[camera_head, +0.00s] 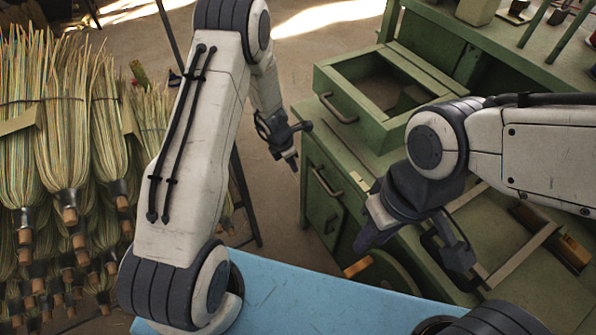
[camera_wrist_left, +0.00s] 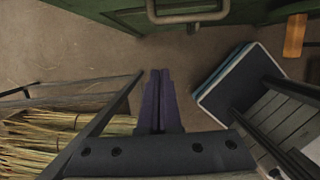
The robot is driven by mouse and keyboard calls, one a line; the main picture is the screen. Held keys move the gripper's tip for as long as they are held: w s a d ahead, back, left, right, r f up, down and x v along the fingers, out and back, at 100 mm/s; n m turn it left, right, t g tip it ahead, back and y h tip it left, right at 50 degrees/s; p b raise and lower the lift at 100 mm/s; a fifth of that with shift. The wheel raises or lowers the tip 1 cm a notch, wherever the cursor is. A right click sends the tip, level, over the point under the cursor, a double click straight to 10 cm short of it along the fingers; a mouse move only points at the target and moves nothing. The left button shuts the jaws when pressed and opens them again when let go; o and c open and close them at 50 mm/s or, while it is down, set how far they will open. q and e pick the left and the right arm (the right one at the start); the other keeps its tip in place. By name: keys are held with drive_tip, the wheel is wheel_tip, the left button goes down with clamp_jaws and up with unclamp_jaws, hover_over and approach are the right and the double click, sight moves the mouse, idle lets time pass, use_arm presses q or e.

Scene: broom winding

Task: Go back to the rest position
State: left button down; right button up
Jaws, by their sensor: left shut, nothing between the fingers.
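My left gripper (camera_head: 291,162) hangs in the air over the floor, left of the green cabinet, and is empty. In the left wrist view its two dark fingers (camera_wrist_left: 159,78) lie together, shut. My right gripper (camera_head: 412,252) is in front of the green workbench on the right. Its fingers are spread apart and I see nothing between them.
Brooms (camera_head: 64,130) hang on a rack at the left. A green cabinet (camera_head: 325,200) with an open drawer (camera_head: 345,88) stands centre right. My blue-topped base (camera_head: 300,295) is at the bottom. Bare floor (camera_head: 280,215) lies between rack and cabinet.

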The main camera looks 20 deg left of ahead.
use_arm(q)
drive_tip(key=shift+v, duration=0.8)
drive_tip(key=shift+d+r, duration=0.1)
drive_tip(key=shift+d, duration=0.1)
